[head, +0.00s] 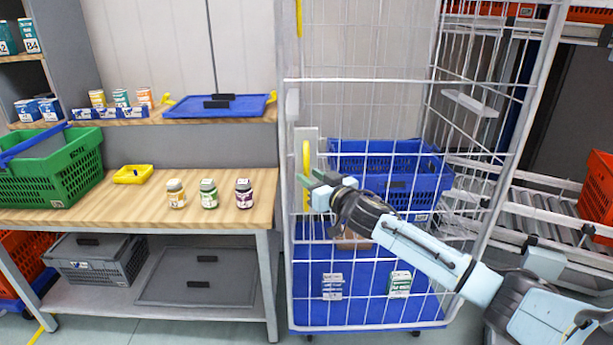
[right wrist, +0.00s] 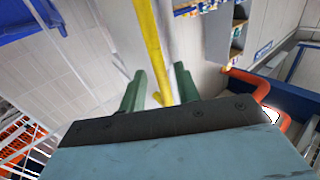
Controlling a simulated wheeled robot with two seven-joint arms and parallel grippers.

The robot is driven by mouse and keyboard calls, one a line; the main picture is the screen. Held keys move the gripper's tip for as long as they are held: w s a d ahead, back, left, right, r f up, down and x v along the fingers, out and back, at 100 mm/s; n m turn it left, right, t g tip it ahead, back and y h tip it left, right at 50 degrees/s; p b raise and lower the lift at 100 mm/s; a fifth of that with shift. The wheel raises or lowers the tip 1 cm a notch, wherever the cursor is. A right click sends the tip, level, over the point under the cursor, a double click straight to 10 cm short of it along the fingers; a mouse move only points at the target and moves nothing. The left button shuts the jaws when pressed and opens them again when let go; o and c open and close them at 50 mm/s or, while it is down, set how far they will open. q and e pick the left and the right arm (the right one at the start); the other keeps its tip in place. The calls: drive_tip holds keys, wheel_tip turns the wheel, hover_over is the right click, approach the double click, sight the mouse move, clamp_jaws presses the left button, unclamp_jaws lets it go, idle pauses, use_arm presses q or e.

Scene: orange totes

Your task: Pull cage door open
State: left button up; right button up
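The cage (head: 288,225) is a tall white wire roll cage, and its wire door spans the front. A vertical yellow handle (head: 306,158) is on the door's left side. My right gripper (head: 308,180) is at the lower part of this handle. In the right wrist view, the green fingers of this gripper (right wrist: 160,88) are apart, and the yellow handle (right wrist: 147,45) runs up between them. A gap shows beside the handle, and I cannot tell whether either finger touches it. My left gripper is in neither view.
A wooden workbench (head: 110,212) with jars and a green crate (head: 88,178) stands left of the cage. A blue crate (head: 400,150) and small boxes are inside the cage. A roller conveyor (head: 545,215) is at right. Little floor shows in front.

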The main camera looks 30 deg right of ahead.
drive_tip(key=shift+w, duration=1.3)
clamp_jaws()
